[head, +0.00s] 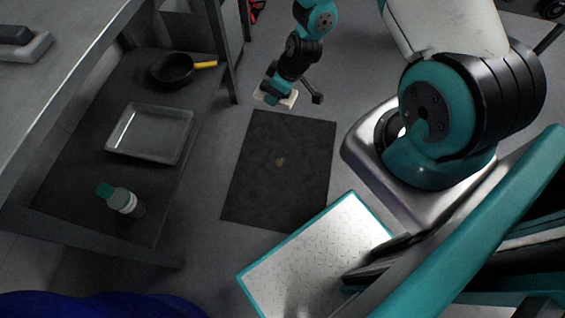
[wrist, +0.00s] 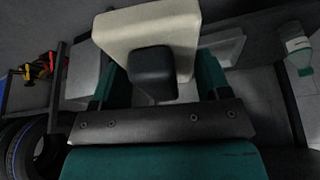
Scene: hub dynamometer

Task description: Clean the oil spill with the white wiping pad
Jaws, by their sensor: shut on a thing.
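The white wiping pad (head: 288,101) is a cream block with a dark handle, held in my gripper (head: 274,90) at the far edge of a dark mat. In the wrist view the pad (wrist: 150,32) fills the upper middle. Its dark handle sits between the teal fingers of my gripper (wrist: 158,82), which is shut on it. A small brownish spot (head: 280,161), which looks like the oil spill, lies near the middle of the dark mat (head: 258,195). The pad is apart from the spot. I cannot tell whether the pad touches the floor.
A low shelf at left holds a black pan (head: 172,69) with a yellow handle, a metal tray (head: 150,155) and a bottle (head: 122,200) with a green cap. A workbench (head: 60,60) stands above it, with a dark-topped block (head: 22,46). Grey floor lies around the mat.

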